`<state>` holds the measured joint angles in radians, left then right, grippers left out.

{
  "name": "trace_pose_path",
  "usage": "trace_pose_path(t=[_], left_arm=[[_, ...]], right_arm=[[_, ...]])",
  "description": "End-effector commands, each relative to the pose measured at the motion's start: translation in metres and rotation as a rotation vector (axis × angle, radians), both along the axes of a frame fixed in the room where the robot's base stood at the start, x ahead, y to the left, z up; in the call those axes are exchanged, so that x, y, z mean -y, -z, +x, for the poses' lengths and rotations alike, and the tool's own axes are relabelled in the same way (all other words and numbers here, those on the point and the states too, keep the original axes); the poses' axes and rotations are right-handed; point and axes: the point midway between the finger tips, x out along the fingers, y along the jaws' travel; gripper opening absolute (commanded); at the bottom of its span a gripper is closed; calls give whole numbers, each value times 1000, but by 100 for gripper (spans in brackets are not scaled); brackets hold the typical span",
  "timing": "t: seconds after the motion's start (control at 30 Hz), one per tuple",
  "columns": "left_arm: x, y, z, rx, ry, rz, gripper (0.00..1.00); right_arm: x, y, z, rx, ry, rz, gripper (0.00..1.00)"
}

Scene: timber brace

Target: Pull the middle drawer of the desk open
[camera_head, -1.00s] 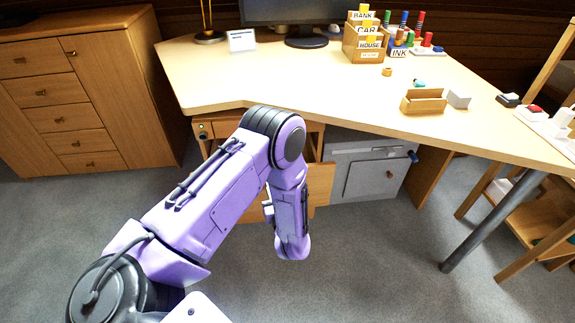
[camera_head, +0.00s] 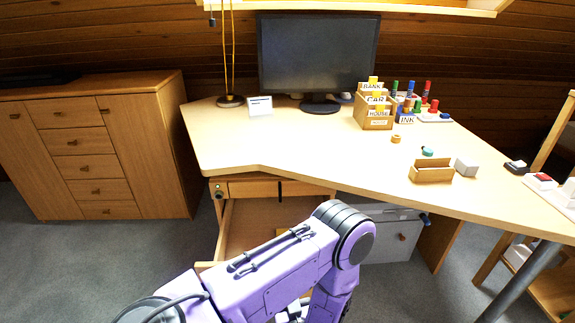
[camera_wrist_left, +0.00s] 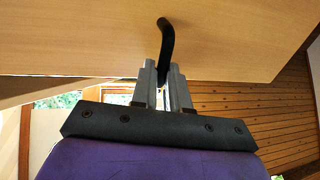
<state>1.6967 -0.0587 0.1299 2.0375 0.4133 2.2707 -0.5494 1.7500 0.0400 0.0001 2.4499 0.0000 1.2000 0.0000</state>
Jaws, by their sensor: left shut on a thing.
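The desk (camera_head: 300,150) stands in the middle of the head view. Under its left part, a drawer below the shut top drawer front (camera_head: 250,189) stands pulled out, and the open drawer's inside (camera_head: 250,225) shows. My left arm covers the drawer's front and right part in the head view. In the left wrist view, the drawer front (camera_wrist_left: 90,35) is a pale wood panel with a dark curved handle (camera_wrist_left: 167,35). My left gripper (camera_wrist_left: 165,72) is shut on this handle's end. My right gripper is in neither view.
A monitor (camera_head: 318,55), a card box (camera_head: 376,108), a small wooden tray (camera_head: 431,173) and a lamp (camera_head: 231,100) stand on the desk. A grey cabinet (camera_head: 390,249) is under it. A wooden dresser (camera_head: 158,150) stands left, with clear carpet (camera_head: 90,265) in front.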

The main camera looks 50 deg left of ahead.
Motion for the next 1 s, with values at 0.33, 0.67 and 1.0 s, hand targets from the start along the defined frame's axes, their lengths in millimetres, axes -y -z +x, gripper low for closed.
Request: trace_pose_path(t=[0.33,0.67,1.0], left_arm=[[-1,0,-1,0,-3,1,37],[23,1,-10,-3,4,-1,37],[86,1,-44,-1,-1,0,37]], right_arm=[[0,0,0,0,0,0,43],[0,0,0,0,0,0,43],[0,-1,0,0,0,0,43]])
